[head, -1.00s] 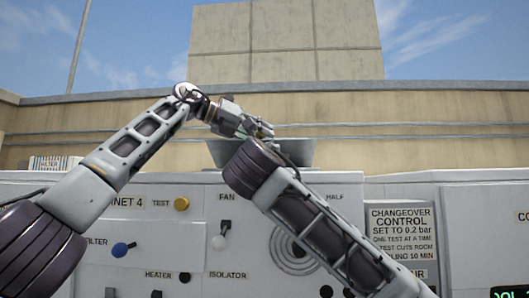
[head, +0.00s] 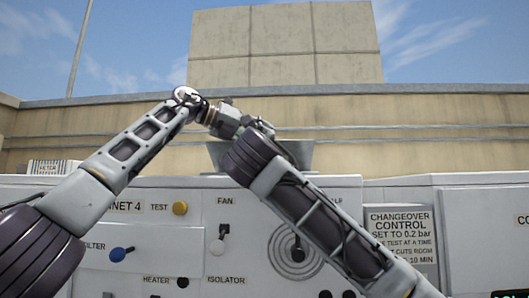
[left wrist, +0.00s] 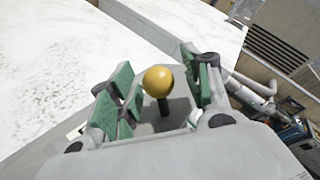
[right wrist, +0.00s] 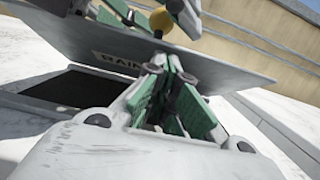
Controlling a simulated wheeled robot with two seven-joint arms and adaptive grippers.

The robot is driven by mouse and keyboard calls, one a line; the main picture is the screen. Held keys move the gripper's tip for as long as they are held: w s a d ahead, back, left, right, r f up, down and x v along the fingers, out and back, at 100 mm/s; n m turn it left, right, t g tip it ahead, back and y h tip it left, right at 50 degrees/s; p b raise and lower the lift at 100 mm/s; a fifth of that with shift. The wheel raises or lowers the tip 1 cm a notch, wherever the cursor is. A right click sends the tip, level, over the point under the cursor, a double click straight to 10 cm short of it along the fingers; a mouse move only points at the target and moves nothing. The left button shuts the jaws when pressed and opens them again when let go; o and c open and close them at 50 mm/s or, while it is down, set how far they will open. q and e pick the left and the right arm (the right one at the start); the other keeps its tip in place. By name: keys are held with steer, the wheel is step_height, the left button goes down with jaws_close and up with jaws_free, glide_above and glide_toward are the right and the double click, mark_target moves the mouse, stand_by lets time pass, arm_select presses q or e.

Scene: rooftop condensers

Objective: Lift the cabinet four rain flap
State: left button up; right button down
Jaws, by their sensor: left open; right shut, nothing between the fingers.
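The rain flap (head: 300,152) is a grey plate, tilted up behind my arms in the head view. In the right wrist view the flap (right wrist: 75,42) stands raised over a dark opening (right wrist: 75,87) and bears a partly hidden "RAIN" label. A yellow ball knob on a black stem (left wrist: 158,80) sits between the green pads of my left gripper (left wrist: 160,88), which is open around it. My left gripper shows in the head view (head: 262,127). My right gripper (right wrist: 163,68) is shut and empty, its tips close to the flap; contact is unclear.
A changeover sign (head: 400,235) is at right. My crossing arms hide part of the panel. A beige wall (head: 420,128) stands behind.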

arm_select(q)
steer(key=shift+s+d+f, duration=0.25)
steer(key=shift+s+d, duration=0.1)
arm_select(e)
steer(key=shift+w+d+r, duration=0.3)
steer(key=shift+d+r, duration=0.2)
steer(key=shift+d, duration=0.1)
arm_select(q)
steer(key=shift+s+a+r, duration=0.25)
steer(key=shift+a+r, duration=0.1)
steer(key=shift+a, duration=0.35)
arm_select(e)
steer(key=shift+w+d+f, duration=0.1)
steer(key=shift+w+d, duration=0.15)
steer(key=shift+d, duration=0.15)
steer(key=shift+s+a, duration=0.45)
steer(key=shift+a, duration=0.3)
steer(key=shift+a+f, duration=0.15)
steer(key=shift+a, duration=0.35)
arm_select(q)
steer(key=v, duration=1)
steer(key=shift+w+a+r, duration=0.2)
steer(key=shift+a+r, duration=0.05)
steer(key=shift+a, duration=0.25)
arm_select(e)
steer(key=shift+d, duration=0.3)
